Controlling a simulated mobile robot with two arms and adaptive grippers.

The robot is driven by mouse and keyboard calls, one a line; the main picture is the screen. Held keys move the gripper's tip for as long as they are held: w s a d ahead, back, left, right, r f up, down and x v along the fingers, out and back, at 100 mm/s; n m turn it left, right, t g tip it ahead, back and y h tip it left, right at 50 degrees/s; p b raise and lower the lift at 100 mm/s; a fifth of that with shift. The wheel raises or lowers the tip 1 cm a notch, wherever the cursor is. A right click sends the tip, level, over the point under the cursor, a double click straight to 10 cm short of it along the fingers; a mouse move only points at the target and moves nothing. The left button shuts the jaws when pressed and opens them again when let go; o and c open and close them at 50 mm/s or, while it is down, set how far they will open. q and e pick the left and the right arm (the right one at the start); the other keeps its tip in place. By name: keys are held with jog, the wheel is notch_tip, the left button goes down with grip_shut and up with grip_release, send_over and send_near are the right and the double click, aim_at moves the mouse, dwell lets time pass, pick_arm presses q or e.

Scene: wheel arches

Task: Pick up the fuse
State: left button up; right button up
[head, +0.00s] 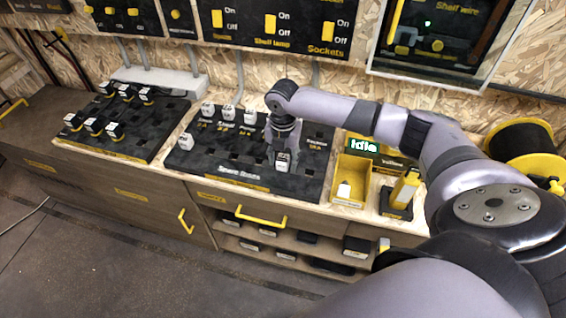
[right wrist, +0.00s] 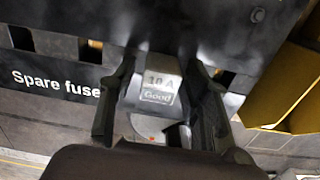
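A white fuse (right wrist: 155,92) marked "10 A" and "Good" lies between the two fingers of my right gripper (right wrist: 158,75) in the right wrist view. The fingers flank it closely; I cannot tell whether both press on it. In the head view the right gripper (head: 283,148) points down at the front right part of the dark "Spare fuses" board (head: 215,165), with the fuse (head: 282,163) at its tips. Whether the fuse is seated or raised cannot be told. My left gripper is not in view.
Several white fuses (head: 228,112) stand in the board's back row. Another dark board (head: 150,140) with several fuses is at left. A yellow bin (head: 351,183) and a yellow tool in a stand (head: 404,190) are at right. Switch panels hang on the wall behind.

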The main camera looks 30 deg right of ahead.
jog(key=c, duration=0.9)
grip_shut()
jog(key=shift+r, duration=0.15)
